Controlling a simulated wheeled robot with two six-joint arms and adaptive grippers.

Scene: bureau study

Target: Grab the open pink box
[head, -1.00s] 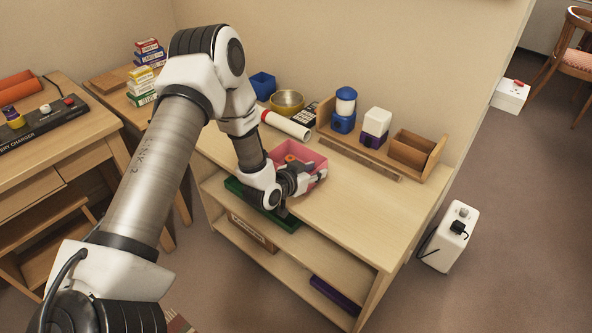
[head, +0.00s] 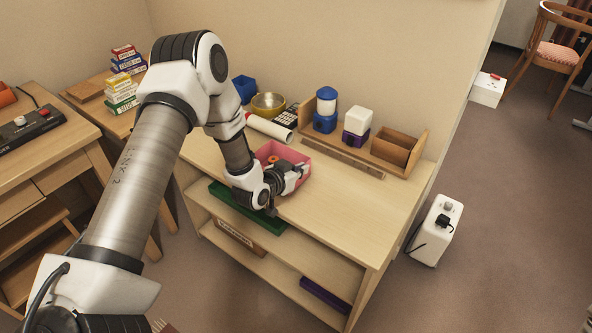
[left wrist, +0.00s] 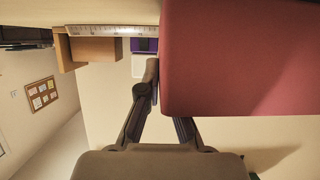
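The open pink box (head: 301,158) stands on the light wooden cabinet top, near its front left edge. Something small and orange (head: 273,160) shows inside it. My left gripper (head: 299,172) is at the box's near right corner. In the left wrist view, the box's pink wall (left wrist: 240,55) fills the upper right. There my left gripper (left wrist: 161,85) has its fingers drawn in around a side wall. One finger lies close along the outside, and the other passes behind the near wall, its tip hidden. My right gripper is not in view.
A wooden organizer (head: 415,150) with blue-white and white-purple containers stands at the back, behind a ruler-like strip (head: 340,157). A white roll (head: 268,129), a yellow bowl (head: 268,104) and a blue bin (head: 245,88) are behind the box. The right cabinet top (head: 345,220) is clear.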

